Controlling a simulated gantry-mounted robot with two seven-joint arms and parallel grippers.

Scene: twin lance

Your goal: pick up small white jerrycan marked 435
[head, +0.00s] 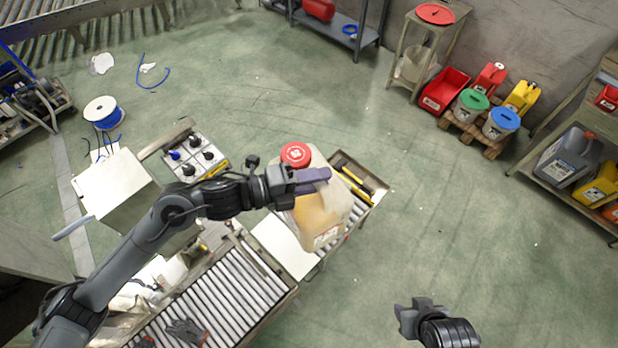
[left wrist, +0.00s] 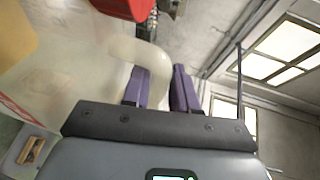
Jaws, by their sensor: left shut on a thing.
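A translucent whitish jerrycan (head: 318,219) with a red screw cap and yellowish liquid low inside stands at the end of the roller conveyor in the head view. I cannot read a number on its label. My left gripper (head: 326,178) is at the top of it, with its purple fingers shut on the handle. In the left wrist view the pale handle (left wrist: 150,62) runs down between the fingers (left wrist: 160,88), and the can's body (left wrist: 70,70) fills the left side. My right gripper (head: 410,312) is at the lower right of the head view, away from the can; its fingers are unclear.
The roller conveyor (head: 228,297) lies below the can, with dark gloves (head: 187,331) on it. A tray with yellow-and-black tools (head: 356,182) lies just right of the can. Open green floor (head: 460,220) lies to the right.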

